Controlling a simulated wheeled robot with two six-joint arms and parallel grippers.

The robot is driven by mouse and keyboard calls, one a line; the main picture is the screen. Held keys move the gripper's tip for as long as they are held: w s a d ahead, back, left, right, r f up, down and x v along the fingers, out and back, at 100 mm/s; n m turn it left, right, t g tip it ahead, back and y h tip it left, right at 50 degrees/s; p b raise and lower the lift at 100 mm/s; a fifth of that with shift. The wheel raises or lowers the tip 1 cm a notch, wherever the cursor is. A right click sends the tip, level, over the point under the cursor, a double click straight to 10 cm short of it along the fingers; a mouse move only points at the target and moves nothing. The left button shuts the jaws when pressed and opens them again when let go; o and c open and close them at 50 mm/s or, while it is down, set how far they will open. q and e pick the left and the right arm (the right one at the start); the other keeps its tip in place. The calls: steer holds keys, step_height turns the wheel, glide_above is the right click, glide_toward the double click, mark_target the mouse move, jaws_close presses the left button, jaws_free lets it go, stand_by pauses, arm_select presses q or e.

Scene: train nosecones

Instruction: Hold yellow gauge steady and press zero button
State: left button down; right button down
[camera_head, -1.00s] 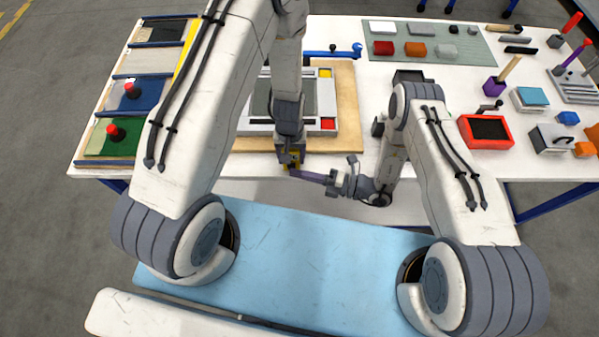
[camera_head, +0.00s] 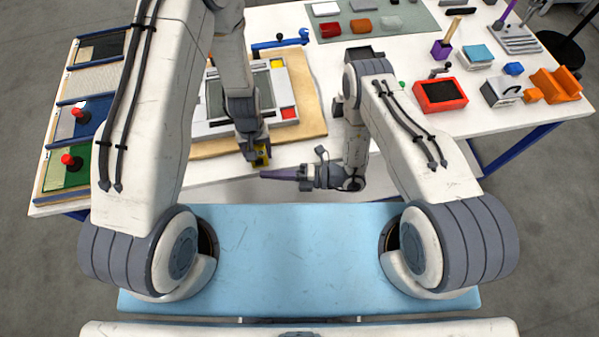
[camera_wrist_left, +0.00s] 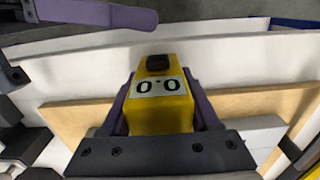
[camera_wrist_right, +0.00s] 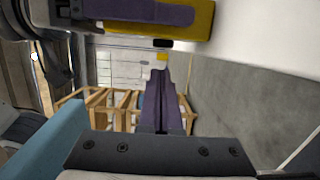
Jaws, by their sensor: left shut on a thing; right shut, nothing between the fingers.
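The yellow gauge (camera_head: 262,154) is in my left gripper (camera_head: 257,157), just off the table's front edge. In the left wrist view the gauge (camera_wrist_left: 160,108) sits between purple fingers; its display reads 0.0 and a black button (camera_wrist_left: 158,62) is at its far end. My right gripper (camera_head: 270,173) is shut and empty, pointing left, with its tip close to the gauge. Its purple fingers (camera_wrist_left: 100,12) cross the top left of the left wrist view, apart from the button. In the right wrist view the shut fingers (camera_wrist_right: 160,100) point towards the button (camera_wrist_right: 163,43).
A wooden board (camera_head: 312,108) with a grey-and-white device (camera_head: 217,110) lies behind the gauge. A blue wrench (camera_head: 280,43) lies beyond it. A red-framed box (camera_head: 440,94) stands to the right. Panels with red knobs (camera_head: 72,161) are at the left.

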arm_select(q)
steer(key=shift+w, duration=0.1)
arm_select(e)
steer(key=d, duration=1)
steer(key=shift+s, duration=0.35)
arm_select(q)
steer(key=shift+c, duration=0.2)
jaws_free()
